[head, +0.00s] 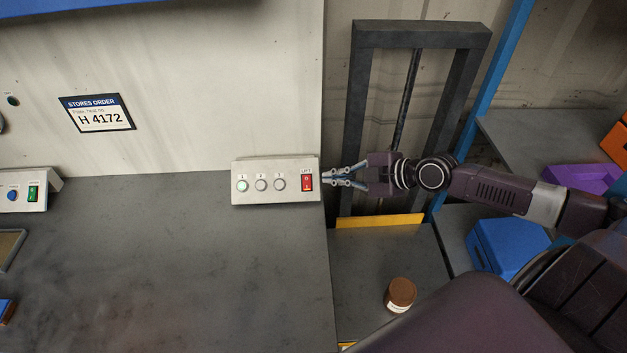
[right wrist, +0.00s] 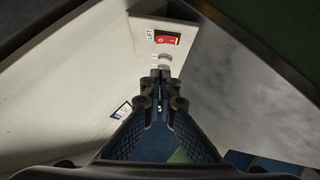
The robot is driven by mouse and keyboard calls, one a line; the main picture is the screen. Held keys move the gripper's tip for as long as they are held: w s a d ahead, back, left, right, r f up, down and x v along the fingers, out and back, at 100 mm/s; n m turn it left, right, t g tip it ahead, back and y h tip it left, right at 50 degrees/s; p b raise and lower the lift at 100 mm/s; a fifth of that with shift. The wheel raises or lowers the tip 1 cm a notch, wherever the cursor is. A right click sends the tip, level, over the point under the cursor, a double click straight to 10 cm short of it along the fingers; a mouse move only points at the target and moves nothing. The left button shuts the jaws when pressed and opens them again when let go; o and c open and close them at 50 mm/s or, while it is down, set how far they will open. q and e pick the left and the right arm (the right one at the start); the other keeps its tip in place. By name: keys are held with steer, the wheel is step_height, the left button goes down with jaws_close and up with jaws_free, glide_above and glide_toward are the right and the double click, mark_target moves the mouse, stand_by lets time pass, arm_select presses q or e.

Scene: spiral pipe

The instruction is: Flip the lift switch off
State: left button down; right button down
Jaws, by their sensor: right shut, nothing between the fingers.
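The lift switch (head: 307,182) is a red rocker under a LIFT label, at the right end of a pale control box (head: 252,193) on the grey bench. In the right wrist view the red switch (right wrist: 167,38) shows beyond my fingers, near the top. My right gripper (head: 325,174) is shut and empty, its tips close to the right side of the box, beside the switch. I cannot tell if the tips touch the box. It also shows in the right wrist view (right wrist: 160,75). My left gripper is not in view.
The box also carries several round buttons, the leftmost (head: 242,185) greenish. A lift frame (head: 361,100) stands behind my right arm, with a brown-lidded jar (head: 400,294) on the lower surface. Blue (head: 508,246) and purple (head: 583,179) bins are at right. The bench's middle is clear.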

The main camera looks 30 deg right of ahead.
mark_target(306, 179)
steer(key=b+x, duration=0.1)
steer(key=x, duration=0.1)
steer(key=b+x, duration=0.1)
steer(key=x, duration=0.2)
steer(key=d+x, duration=0.1)
steer(key=x, duration=0.2)
steer(key=shift+f+b, duration=0.4)
steer(key=shift+w+d+f+b, duration=0.4)
steer(key=shift+w+f+b, duration=0.2)
steer(key=shift+b, duration=0.1)
steer(key=shift+r, duration=0.1)
steer(key=shift+w+d+f+b, duration=0.15)
steer(key=shift+f+b, duration=0.3)
steer(key=shift+b, duration=0.7)
steer(key=shift+r+p, duration=0.3)
steer(key=shift+r, duration=0.05)
steer(key=shift+f, duration=0.1)
